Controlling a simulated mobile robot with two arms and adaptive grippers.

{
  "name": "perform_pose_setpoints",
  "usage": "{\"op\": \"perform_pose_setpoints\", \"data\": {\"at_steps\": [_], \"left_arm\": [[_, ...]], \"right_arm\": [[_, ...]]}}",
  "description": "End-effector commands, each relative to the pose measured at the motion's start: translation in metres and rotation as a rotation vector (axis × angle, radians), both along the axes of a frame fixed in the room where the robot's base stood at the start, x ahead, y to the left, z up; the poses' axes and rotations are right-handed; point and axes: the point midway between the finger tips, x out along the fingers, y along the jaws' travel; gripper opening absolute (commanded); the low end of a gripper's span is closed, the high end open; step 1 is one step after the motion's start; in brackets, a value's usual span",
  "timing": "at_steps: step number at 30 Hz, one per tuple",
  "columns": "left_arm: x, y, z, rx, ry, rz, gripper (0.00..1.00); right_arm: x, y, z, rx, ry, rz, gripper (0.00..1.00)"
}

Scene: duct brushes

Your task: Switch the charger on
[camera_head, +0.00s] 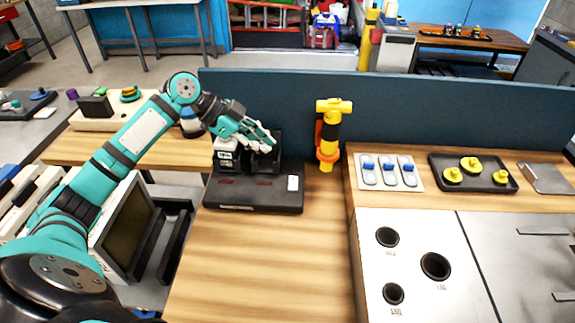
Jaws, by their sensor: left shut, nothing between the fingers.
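The charger (250,197) is a black base on the wooden bench, against the blue partition. A dark block with a pale label (228,160) stands at its back left, and a dark upright part stands behind my fingers. A small white switch (293,183) sits at the right front of its base. My left gripper (272,142) is shut and empty, above the back of the charger and up and left of the switch. I cannot tell whether its fingertips touch the charger. My right gripper is not in view.
A yellow and orange tool (329,133) stands upright right of the charger. Further right are a white tray with blue-topped pieces (391,185), a black tray with yellow knobs (507,186) and a white panel with round holes (410,235). The bench front is clear.

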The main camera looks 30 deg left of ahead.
Motion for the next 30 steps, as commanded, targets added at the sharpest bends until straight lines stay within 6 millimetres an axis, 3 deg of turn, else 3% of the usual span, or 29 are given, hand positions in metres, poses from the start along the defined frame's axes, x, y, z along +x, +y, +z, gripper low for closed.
{"op": "perform_pose_setpoints", "data": {"at_steps": [9, 17, 24, 30], "left_arm": [[0.019, -0.030, -0.030, -0.006, 0.003, -0.001, 0.00], [0.040, -0.062, -0.068, -0.004, 0.002, -0.001, 0.00], [0.043, -0.057, -0.101, -0.002, 0.003, 0.001, 0.00], [0.044, -0.056, -0.109, -0.001, 0.000, 0.001, 0.00]], "right_arm": [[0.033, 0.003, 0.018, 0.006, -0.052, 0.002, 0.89], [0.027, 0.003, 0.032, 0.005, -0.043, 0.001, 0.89], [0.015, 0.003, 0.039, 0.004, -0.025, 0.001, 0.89], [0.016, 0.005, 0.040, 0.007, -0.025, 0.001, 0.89]]}}
